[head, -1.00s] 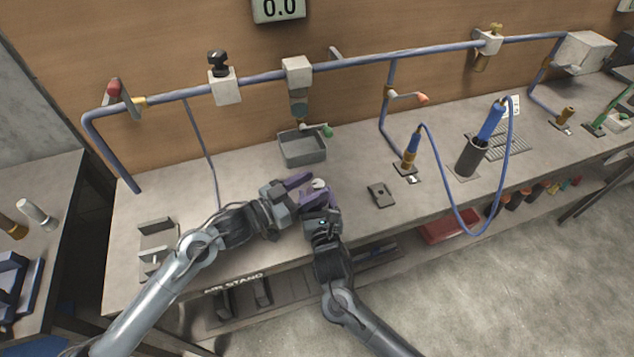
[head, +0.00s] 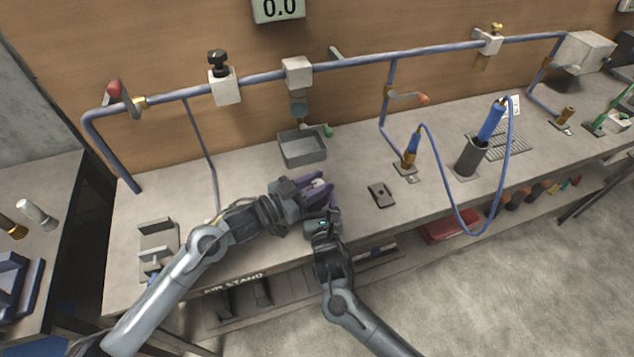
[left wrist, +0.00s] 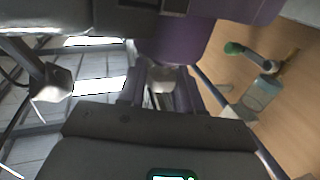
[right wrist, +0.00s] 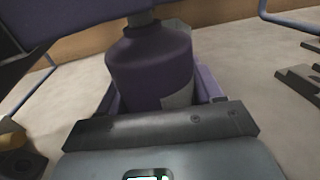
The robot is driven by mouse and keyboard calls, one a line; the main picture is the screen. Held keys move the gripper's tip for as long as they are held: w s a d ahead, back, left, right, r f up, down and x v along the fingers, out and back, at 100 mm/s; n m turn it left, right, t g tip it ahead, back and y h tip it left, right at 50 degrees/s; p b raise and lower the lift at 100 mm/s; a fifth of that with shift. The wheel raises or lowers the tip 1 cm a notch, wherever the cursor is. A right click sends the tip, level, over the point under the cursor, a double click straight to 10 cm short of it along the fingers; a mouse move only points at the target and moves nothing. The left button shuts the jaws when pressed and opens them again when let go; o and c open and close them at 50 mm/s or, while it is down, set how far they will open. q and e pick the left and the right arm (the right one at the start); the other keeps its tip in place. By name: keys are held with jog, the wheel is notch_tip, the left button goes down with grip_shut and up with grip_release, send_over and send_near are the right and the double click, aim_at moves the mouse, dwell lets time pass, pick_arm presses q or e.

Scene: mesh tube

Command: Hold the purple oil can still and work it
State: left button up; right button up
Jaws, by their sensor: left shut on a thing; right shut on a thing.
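The purple oil can (right wrist: 150,68) fills the middle of the right wrist view, a dark purple round body with a pale label and a narrower neck. My right gripper (right wrist: 158,105) is shut on its body, one finger on each side. In the head view my left gripper (head: 314,189) is at the can from the left, beside my right gripper (head: 320,208); the can is mostly hidden there. In the left wrist view the left fingers (left wrist: 160,92) are shut around a small pale part beside the purple body (left wrist: 172,40). The can's spout is not clear.
A grey tray (head: 302,160) stands behind the grippers under a green-handled tap (head: 328,131). A small dark plate (head: 381,195) lies to the right. A grey bracket (head: 157,240) stands at left. The bench's front edge is close to my arms.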

pick_arm(q)
jog(key=n+t+y, duration=0.3)
jog(key=shift+s+d+t, duration=0.1)
jog(key=shift+d+t, duration=0.1)
jog(key=shift+t, duration=0.1)
jog(key=shift+a+n+t+y, duration=0.1)
jog(key=shift+n+t+y, duration=0.75)
jog(key=shift+y, duration=0.35)
jog(key=o, duration=1)
jog(key=v, duration=1.2)
jog(key=shift+r, duration=0.1)
jog(key=shift+c, duration=0.3)
